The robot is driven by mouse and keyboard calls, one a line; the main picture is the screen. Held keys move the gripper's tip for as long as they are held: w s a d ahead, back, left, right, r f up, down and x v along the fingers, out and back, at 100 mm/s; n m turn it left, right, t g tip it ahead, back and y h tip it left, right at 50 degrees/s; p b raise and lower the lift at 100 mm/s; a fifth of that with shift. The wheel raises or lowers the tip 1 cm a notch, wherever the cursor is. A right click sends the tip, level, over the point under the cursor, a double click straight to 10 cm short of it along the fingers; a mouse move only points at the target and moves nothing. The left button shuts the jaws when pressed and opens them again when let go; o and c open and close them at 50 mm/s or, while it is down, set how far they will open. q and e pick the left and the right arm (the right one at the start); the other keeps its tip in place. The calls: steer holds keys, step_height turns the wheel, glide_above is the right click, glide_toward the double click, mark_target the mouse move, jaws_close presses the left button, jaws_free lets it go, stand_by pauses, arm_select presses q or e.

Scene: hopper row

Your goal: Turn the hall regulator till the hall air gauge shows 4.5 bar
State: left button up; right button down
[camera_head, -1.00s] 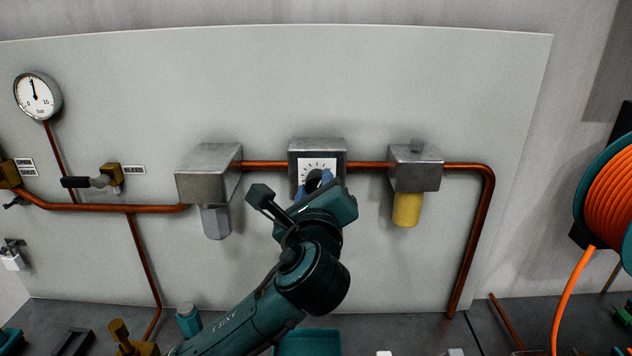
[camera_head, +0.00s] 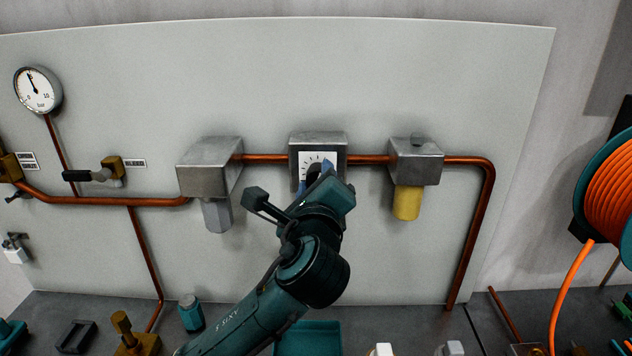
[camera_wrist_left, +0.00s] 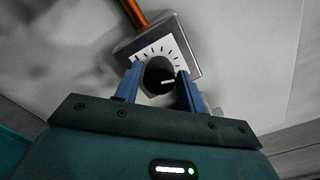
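The hall regulator (camera_head: 318,141) is a grey metal box on the copper pipe with a white scale plate and a black knob. In the left wrist view the black knob (camera_wrist_left: 157,72) has a white pointer mark directed right. My left gripper (camera_head: 316,178) is at the knob, its blue fingers (camera_wrist_left: 159,82) on either side, seemingly shut on it. In the head view the gripper and wrist cover part of the knob. The round bar gauge (camera_head: 38,91), at upper left, has its needle tilted slightly left of straight up, a little under mid-scale. My right gripper is not in view.
A grey filter unit (camera_head: 208,168) is left of the regulator, and a unit with a yellow bowl (camera_head: 407,202) is right of it. A valve with a black lever (camera_head: 80,175) is below the gauge. An orange hose reel (camera_head: 609,195) stands far right.

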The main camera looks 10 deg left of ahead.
arm_select(q)
steer(key=shift+o, duration=1.4)
steer(key=s+d+b, duration=0.2)
steer(key=s, duration=1.1)
steer(key=shift+d, duration=0.3)
steer(key=shift+f, duration=0.1)
